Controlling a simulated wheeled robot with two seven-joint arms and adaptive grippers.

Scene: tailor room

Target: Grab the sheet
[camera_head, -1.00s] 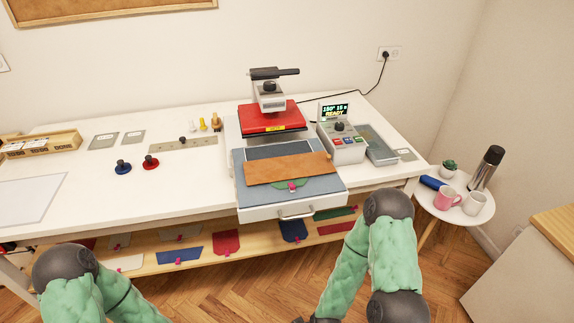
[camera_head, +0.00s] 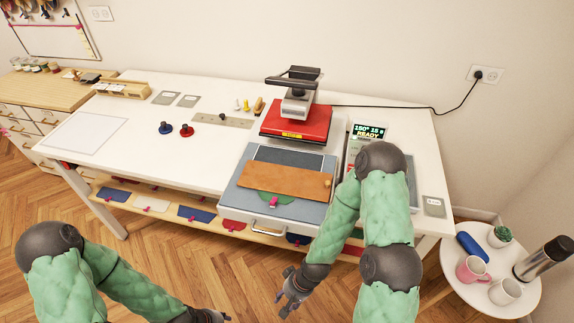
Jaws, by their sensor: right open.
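A brown sheet (camera_head: 285,180) lies flat on the blue-grey lower plate (camera_head: 235,176) of the heat press. It partly covers a green piece (camera_head: 288,199) with a pink tab (camera_head: 273,202). A pale sheet (camera_head: 84,133) lies at the table's left end. My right gripper (camera_head: 281,304) is open and empty, in front of the press and below the brown sheet in the picture. My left gripper (camera_head: 222,316) is at the bottom edge, apart from the sheets; its jaws are too small and cut off to read.
The red upper plate (camera_head: 297,123) stands behind the lower plate. My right arm partly hides the control box (camera_head: 370,130). A shelf (camera_head: 250,233) with coloured pieces runs below the table. A round side table (camera_head: 455,270) with mugs and a flask stands at right.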

